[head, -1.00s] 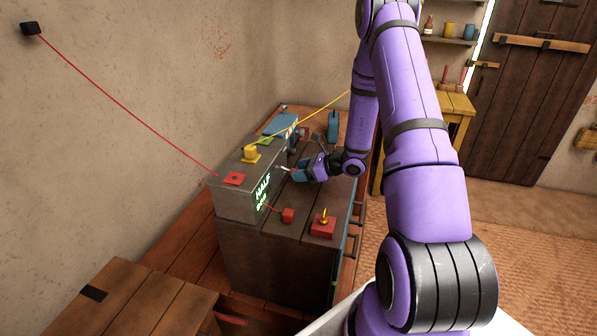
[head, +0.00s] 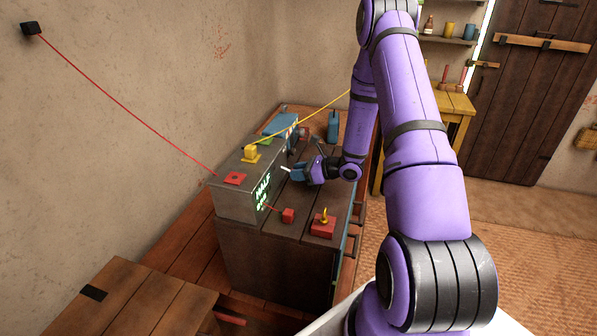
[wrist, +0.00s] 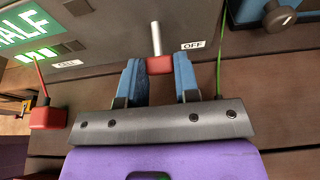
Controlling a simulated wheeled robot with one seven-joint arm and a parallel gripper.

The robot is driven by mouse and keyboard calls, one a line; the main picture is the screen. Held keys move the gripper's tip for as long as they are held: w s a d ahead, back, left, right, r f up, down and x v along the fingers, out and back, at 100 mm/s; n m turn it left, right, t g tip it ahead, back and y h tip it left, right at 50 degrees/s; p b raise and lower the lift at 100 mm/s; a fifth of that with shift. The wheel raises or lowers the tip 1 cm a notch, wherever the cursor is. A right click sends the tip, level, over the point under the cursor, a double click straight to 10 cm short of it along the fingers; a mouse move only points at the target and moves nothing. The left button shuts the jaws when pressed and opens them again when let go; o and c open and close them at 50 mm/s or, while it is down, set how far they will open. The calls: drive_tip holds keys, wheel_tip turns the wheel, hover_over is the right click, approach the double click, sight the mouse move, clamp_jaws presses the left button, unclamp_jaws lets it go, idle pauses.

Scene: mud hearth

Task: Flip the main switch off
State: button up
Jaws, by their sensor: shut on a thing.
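The main switch shows in the wrist view as a metal lever (wrist: 156,38) with a red grip (wrist: 159,65), standing out from the grey box (wrist: 110,30). An OFF label (wrist: 193,45) is on the box just right of the lever. My gripper (wrist: 160,72) is shut on the red grip, one blue finger on each side. In the head view, my gripper (head: 298,172) is at the front face of the grey box (head: 234,205), and the pale lever (head: 286,169) shows at its fingertips. The fingers hide the red grip there.
The box shows a lit HALF display (head: 263,188). A red block on a wire (head: 288,215) and a red block with a yellow top (head: 323,226) sit on the bench. Red and yellow cords run to the box. A blue device with a knob (wrist: 283,15) is right of the switch.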

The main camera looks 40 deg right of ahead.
drive_tip(key=o, duration=0.9)
drive_tip(key=v, duration=1)
drive_tip(key=shift+s+d, duration=0.25)
drive_tip(key=shift+s, duration=0.1)
